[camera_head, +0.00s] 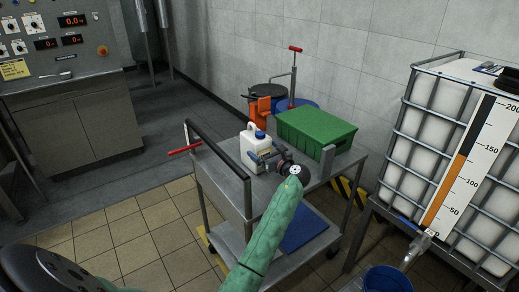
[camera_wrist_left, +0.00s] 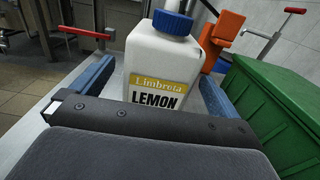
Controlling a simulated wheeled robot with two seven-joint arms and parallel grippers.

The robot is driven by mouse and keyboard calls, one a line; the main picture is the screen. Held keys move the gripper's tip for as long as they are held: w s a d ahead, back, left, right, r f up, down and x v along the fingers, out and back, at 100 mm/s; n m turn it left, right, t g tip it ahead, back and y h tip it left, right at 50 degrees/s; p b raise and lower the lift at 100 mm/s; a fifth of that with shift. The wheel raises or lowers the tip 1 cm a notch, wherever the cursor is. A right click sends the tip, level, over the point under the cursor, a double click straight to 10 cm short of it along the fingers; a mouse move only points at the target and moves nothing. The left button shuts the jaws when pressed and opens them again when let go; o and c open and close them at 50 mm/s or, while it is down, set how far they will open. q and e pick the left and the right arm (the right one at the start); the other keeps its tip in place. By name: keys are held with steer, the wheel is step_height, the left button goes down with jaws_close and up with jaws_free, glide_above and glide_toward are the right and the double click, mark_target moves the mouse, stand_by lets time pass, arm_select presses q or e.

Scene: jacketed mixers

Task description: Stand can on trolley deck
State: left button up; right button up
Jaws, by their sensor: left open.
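The can is a white jug (camera_head: 256,138) with a blue cap and a handle. It looks upright on the steel trolley deck (camera_head: 222,180), beside the green crate. My left gripper (camera_head: 264,156), on a green-sleeved arm, is at the can's near side. Its blue-padded fingers (camera_wrist_left: 155,85) are apart, one on each side of the can, with a gap visible. My right gripper is not in view.
A green crate (camera_head: 316,132) fills the deck's right rear. The trolley has a dark handle rail (camera_head: 218,157) and a lower shelf with a blue item (camera_head: 303,229). A caged white tank (camera_head: 425,120) stands right, a control cabinet (camera_head: 75,120) left. Tiled floor is free front left.

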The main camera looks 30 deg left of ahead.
arm_select(q)
steer(key=b+v, duration=0.1)
steer(key=v, duration=0.6)
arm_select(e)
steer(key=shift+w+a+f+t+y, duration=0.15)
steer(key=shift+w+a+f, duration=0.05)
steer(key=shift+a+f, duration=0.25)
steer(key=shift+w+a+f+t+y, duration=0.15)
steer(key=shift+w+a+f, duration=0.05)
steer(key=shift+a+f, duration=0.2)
arm_select(q)
steer(key=shift+d, duration=0.15)
